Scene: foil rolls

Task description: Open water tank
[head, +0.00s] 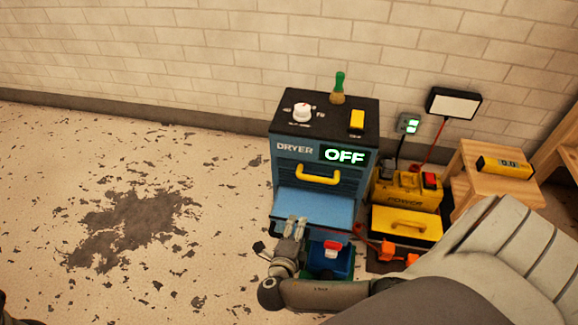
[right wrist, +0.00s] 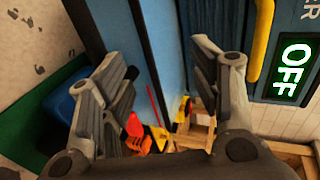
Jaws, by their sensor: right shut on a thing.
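The blue dryer (head: 325,165) stands near the wall, its display reading OFF. A light blue panel (head: 315,205) juts from its front below the yellow handle (head: 318,175); it also shows in the right wrist view (right wrist: 157,40). My right gripper (head: 293,226) is at the panel's front left corner. In the right wrist view my right gripper (right wrist: 162,72) has the panel between its fingers and is shut on it. Below is a blue box with a red and white top (head: 332,250), partly hidden by my right arm; I cannot tell if it is the water tank.
A yellow power unit (head: 408,190) and a yellow case (head: 405,225) stand right of the dryer, with orange plugs (head: 388,250) and cables near the floor. A wooden stool (head: 485,165) is further right. The floor to the left is open.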

